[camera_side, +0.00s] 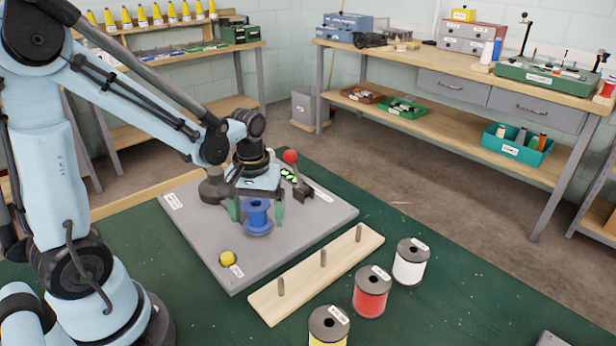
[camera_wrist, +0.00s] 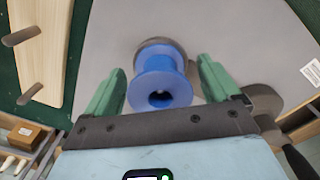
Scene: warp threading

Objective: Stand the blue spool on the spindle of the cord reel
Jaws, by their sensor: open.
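The blue spool (camera_side: 257,214) stands upright over the grey base plate (camera_side: 310,222), between my gripper's two green fingers. In the wrist view the blue spool (camera_wrist: 162,90) is seen from its end, with a darker grey disc (camera_wrist: 160,43) under it. A small pale spot shows in its centre hole; I cannot tell whether this is the spindle tip. My gripper (camera_side: 257,220) is open around the spool. In the wrist view the gripper (camera_wrist: 161,68) shows a gap between each finger and the spool. The spindle is otherwise hidden by the spool.
The plate also carries a yellow button (camera_side: 227,258) and a red-knobbed lever (camera_side: 291,157). A wooden rack (camera_side: 318,272) with three bare pegs lies in front. Yellow (camera_side: 328,328), red (camera_side: 371,292) and white (camera_side: 410,262) spools stand beside it on the green mat.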

